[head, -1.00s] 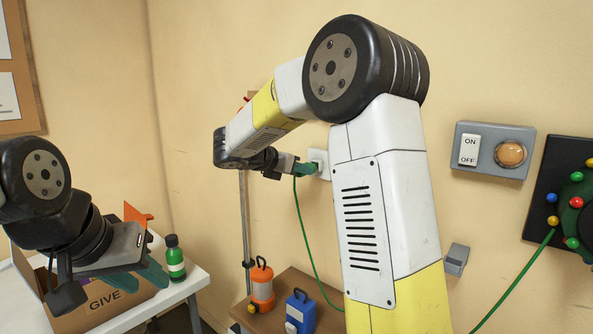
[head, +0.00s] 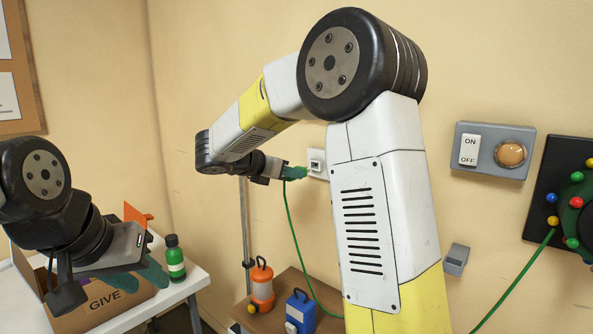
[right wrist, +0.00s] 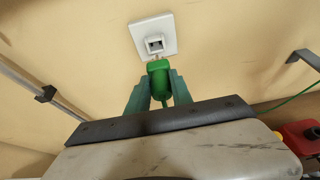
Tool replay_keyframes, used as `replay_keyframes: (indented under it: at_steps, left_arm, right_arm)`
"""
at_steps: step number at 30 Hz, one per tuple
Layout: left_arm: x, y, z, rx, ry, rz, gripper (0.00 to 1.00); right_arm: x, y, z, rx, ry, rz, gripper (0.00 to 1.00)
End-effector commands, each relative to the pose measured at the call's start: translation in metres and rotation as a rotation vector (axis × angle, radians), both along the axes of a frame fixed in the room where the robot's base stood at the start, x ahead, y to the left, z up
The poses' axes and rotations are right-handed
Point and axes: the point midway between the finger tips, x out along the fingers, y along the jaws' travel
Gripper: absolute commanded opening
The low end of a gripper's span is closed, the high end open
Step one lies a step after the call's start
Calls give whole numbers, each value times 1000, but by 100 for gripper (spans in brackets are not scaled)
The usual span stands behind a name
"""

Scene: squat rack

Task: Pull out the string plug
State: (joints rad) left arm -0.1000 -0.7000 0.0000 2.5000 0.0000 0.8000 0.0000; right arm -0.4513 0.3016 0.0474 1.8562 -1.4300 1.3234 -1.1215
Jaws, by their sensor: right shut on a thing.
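The green string plug (head: 294,173) is held in my right gripper (head: 281,171), out in front of the white wall outlet (head: 316,164). In the right wrist view, the plug (right wrist: 159,79) sits between the two fingers of the right gripper (right wrist: 159,88), its prongs pointing toward the outlet (right wrist: 152,36). The outlet's socket shows bare, with a gap between it and the plug. A green cord (head: 293,225) hangs from the plug. My left gripper (head: 108,280) is over the cardboard box at the left; its finger opening is unclear.
An orange lantern (head: 262,284) and a blue lantern (head: 300,312) stand on a brown table below. A cardboard box (head: 104,300) marked GIVE and a green bottle (head: 175,260) stand on a white table. A switch box (head: 493,150) is on the wall.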

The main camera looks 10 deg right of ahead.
Motion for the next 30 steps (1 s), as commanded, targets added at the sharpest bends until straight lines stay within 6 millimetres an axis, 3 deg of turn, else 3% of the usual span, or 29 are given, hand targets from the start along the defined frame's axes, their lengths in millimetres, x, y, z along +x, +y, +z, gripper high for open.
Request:
replay_keyframes:
  at_steps: [30]
  left_arm:
    - [0,0,0,0,0,0,36]
  right_arm:
    - [-28,36,-2,-1,0,1,0]
